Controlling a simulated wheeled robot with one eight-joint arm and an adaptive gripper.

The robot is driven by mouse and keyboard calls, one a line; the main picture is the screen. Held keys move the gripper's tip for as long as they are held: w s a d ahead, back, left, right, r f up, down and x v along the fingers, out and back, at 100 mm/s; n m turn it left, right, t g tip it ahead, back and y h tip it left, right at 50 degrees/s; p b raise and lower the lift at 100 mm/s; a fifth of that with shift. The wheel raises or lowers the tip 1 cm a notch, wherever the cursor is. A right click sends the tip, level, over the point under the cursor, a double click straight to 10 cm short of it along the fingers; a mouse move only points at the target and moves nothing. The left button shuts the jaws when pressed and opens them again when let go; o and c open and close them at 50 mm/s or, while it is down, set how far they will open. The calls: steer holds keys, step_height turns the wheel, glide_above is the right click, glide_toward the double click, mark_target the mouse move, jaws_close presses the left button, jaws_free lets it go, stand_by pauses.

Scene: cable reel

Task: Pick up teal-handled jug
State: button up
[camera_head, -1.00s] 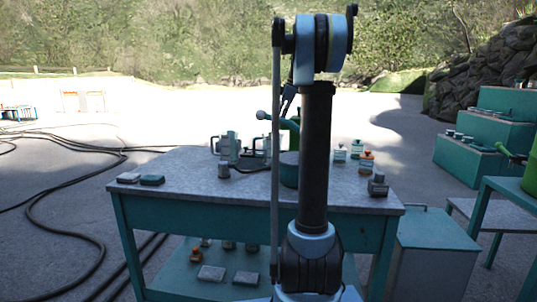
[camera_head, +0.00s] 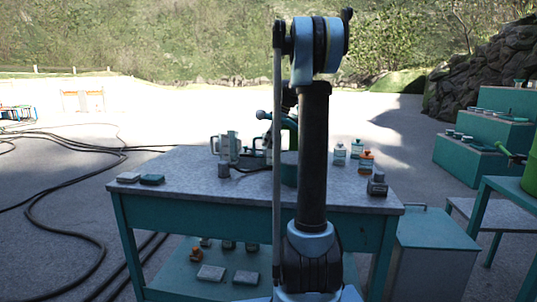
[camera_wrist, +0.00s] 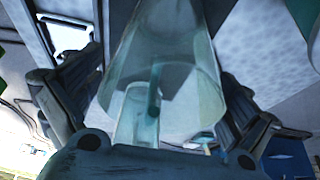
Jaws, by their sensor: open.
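In the wrist view a clear, glassy jug (camera_wrist: 185,85) fills the space between the two fingers of my gripper (camera_wrist: 157,92). A teal bar, which looks like its handle (camera_wrist: 154,92), shows through or against the glass. The dark fingers stand apart on the left and right of the jug, and I cannot tell whether either touches it. In the head view a pale jug (camera_head: 229,147) stands on the grey-topped table (camera_head: 190,178). My arm hides most of the gripper and the things around it there.
Two small boxes (camera_head: 151,179) lie at the table's left. Small bottles (camera_head: 365,162) and a dark-grey container (camera_head: 377,185) stand at the right. A small grey cup (camera_head: 224,170) stands near the jugs. A green-teal vessel (camera_head: 289,170) is partly behind my arm.

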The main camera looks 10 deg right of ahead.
steer(key=shift+f, duration=0.15)
steer(key=c, duration=1.2)
steer(key=shift+c, duration=0.2)
